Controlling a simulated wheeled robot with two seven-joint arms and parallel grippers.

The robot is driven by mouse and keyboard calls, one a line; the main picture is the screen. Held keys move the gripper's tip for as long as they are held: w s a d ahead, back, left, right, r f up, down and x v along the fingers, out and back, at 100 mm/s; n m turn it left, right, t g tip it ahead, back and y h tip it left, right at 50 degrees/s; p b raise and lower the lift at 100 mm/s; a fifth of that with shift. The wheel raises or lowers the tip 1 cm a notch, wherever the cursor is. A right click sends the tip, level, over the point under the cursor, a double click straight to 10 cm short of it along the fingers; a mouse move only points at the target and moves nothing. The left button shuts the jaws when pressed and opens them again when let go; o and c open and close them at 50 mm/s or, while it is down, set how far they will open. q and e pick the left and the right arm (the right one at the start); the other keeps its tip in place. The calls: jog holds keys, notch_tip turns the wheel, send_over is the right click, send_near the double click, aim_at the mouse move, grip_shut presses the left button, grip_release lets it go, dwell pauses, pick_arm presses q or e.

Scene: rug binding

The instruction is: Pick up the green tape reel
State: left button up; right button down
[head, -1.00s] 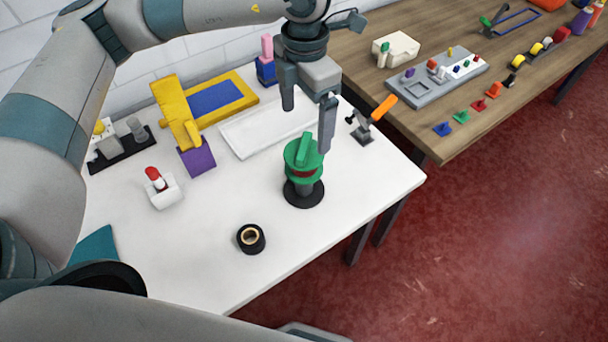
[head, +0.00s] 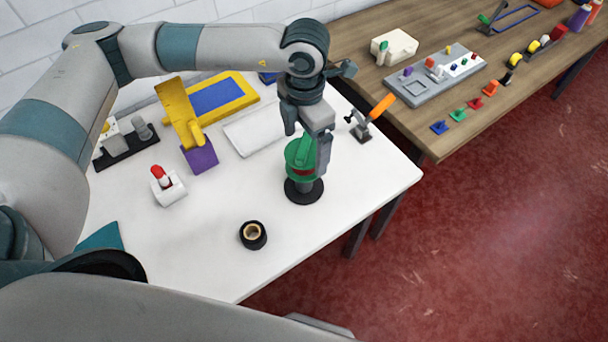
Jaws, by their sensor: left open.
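The green tape reel (head: 298,158) sits upright on a dark post with a round black base (head: 304,194) on the white table. A dark red band shows around its middle. My left gripper (head: 306,152) is open and points down at the reel. One finger stands in front of the reel's right side; the other shows behind its upper left. I cannot tell whether the fingers touch it. The gripper hides part of the reel. My right gripper is not in view.
On the white table (head: 330,231) are a black tape roll (head: 253,235), a white holder with a red top (head: 168,186), a purple block (head: 200,157) with a yellow lever, and a white tray (head: 250,137). A wooden table (head: 436,135) stands at the right.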

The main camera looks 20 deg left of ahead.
pick_arm(q)
jog(key=shift+s+f+p, duration=0.15)
jog(key=shift+f+p, duration=0.4)
jog(key=shift+p, duration=0.15)
notch_tip(320, 180, down, 3)
jog(key=shift+r+p, duration=0.1)
jog(key=shift+p, duration=0.65)
jog(key=shift+f, duration=0.45)
jog(key=shift+c, duration=0.2)
jog(key=c, duration=1.7)
